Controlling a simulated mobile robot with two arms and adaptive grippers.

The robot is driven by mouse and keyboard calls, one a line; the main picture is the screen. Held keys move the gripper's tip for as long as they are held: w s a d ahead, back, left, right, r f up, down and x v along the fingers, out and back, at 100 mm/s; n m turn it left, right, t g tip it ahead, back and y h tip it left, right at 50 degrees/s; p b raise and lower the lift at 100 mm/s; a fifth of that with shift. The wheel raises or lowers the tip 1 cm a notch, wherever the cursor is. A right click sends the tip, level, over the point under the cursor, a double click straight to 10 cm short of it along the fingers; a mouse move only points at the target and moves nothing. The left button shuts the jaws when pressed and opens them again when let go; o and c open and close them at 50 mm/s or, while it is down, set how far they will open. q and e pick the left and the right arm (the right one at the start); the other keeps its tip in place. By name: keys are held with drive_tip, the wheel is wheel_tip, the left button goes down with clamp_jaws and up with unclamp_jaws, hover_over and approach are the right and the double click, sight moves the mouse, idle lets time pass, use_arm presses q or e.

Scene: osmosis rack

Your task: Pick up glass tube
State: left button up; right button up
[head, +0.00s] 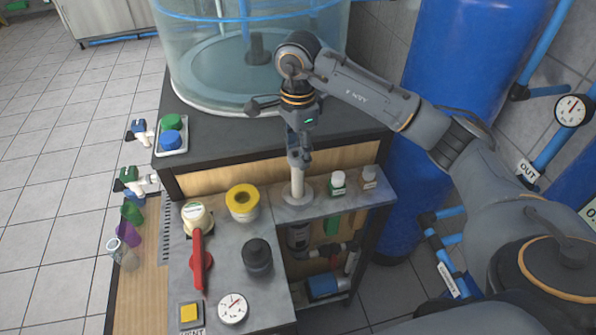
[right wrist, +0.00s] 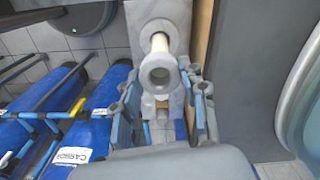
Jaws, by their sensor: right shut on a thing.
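The pale, cream-coloured glass tube (head: 297,183) stands upright in a round grey holder (head: 299,199) on the small grey shelf. My right gripper (head: 298,157) points straight down over it and is shut on its upper end. In the right wrist view the tube's round flanged mouth (right wrist: 158,72) lies between the two fingers of the right gripper (right wrist: 162,92). The tube's foot is inside the holder and hidden. My left gripper is in neither view.
Two small bottles (head: 337,183) stand just right of the tube on the shelf. A yellow-ringed pot (head: 242,202), red-handled valve (head: 200,262) and black knob (head: 257,257) are to the left. A large clear tank (head: 250,60) stands behind, a blue tank (head: 460,60) to the right.

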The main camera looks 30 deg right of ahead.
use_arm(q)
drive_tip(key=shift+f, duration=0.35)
use_arm(e)
wheel_tip(320, 180, up, 17)
drive_tip(key=shift+f, duration=0.2)
